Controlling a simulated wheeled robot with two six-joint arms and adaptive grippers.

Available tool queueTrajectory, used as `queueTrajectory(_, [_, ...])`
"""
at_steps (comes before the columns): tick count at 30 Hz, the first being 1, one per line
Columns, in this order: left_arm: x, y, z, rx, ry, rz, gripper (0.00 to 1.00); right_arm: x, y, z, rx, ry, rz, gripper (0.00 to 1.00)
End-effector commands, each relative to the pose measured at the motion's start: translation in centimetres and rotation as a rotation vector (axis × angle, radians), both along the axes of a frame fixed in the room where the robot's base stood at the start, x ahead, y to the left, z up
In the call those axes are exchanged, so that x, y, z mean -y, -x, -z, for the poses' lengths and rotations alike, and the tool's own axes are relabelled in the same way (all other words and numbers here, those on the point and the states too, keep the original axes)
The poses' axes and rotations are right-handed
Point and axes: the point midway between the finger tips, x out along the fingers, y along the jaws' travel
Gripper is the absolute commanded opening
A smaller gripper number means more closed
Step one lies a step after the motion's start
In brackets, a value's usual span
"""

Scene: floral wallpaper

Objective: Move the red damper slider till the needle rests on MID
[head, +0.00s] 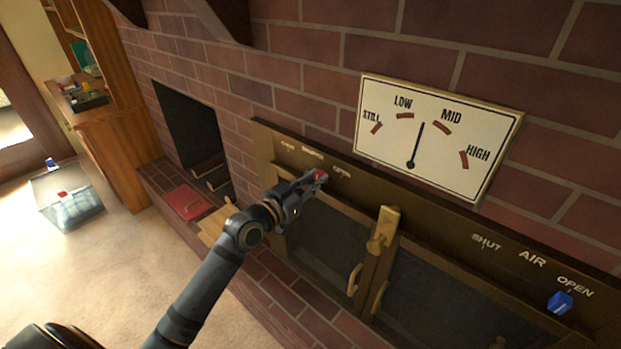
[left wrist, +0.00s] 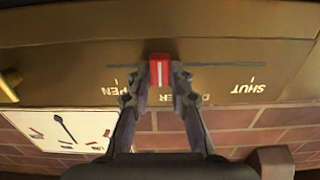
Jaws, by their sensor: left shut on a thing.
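The red damper slider (left wrist: 159,70) sits in a thin slot on the brass-brown panel, between the OPEN end and the DAMPER label. It also shows in the head view (head: 321,176). My left gripper (left wrist: 159,84) is shut on it, a finger on each side. In the head view my left gripper (head: 312,181) partly covers the slider. The white gauge (head: 432,165) is on the brick wall; its black needle (head: 418,142) points between the LOW and MID marks. My right gripper is not in view.
A blue AIR slider (head: 560,302) is at the panel's right end. Brass handles (head: 382,230) and dark glass doors (head: 440,280) lie below the panel. A red book-like item (head: 187,202) lies on the hearth at left. A clear bin (head: 68,199) stands on the floor.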

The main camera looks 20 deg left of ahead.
Motion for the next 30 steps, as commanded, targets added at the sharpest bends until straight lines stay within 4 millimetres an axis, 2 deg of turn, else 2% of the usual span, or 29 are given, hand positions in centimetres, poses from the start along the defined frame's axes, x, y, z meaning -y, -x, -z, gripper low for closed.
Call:
queueTrajectory(4, [0.0,0.0,-0.2,0.004,-0.004,0.000,0.00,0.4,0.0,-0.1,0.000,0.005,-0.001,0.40])
queueTrajectory(5, [0.0,0.0,-0.2,0.003,-0.003,0.000,0.22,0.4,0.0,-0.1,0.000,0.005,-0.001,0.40])
queueTrajectory(10, [0.0,0.0,-0.2,0.003,-0.003,0.000,0.43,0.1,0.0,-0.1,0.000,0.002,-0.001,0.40])
queueTrajectory(20, [0.0,0.0,-0.6,0.005,-0.003,0.001,0.43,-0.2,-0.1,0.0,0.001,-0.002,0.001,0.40])
queueTrajectory(23, [0.0,0.0,-2.2,0.009,-0.005,0.003,0.43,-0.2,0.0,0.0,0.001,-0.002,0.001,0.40])
queueTrajectory(30, [0.1,0.0,-7.6,0.011,-0.008,0.001,0.43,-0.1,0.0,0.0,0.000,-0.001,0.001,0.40])
